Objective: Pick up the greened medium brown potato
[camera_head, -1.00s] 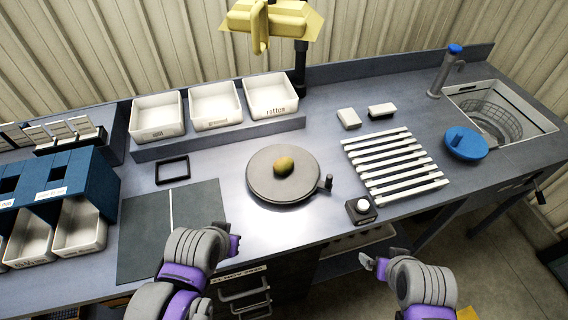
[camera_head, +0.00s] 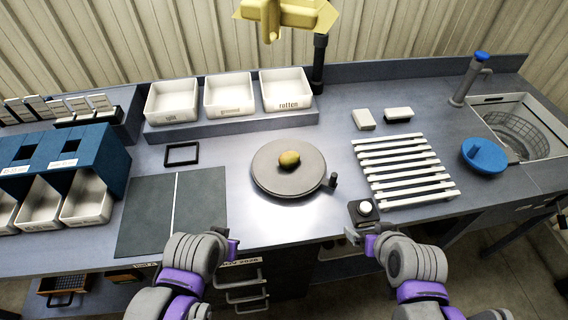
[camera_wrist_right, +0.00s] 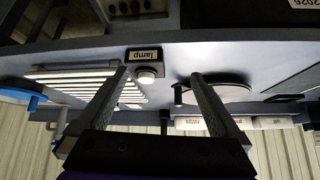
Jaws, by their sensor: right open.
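A brownish-yellow potato (camera_head: 289,160) lies on the round grey turntable (camera_head: 268,183) in the middle of the bench. Any greening is too small to make out. My right gripper (camera_head: 360,236) is open and empty at the bench's front edge, just in front of the lamp button box, to the right of and nearer than the potato. In the right wrist view its two fingers (camera_wrist_right: 160,85) are spread, with the turntable (camera_wrist_right: 225,88) beyond the right finger; I cannot make out the potato there. My left gripper (camera_head: 232,246) is at the front edge on the left, and its fingers are not clear.
The lamp button box (camera_head: 364,211) stands near my right gripper. A white slatted rack (camera_head: 403,170) lies right of the turntable. White bins (camera_head: 230,110) line the back shelf, below a yellow lamp (camera_head: 290,14). A dark mat (camera_head: 150,215) lies left. Bench front centre is clear.

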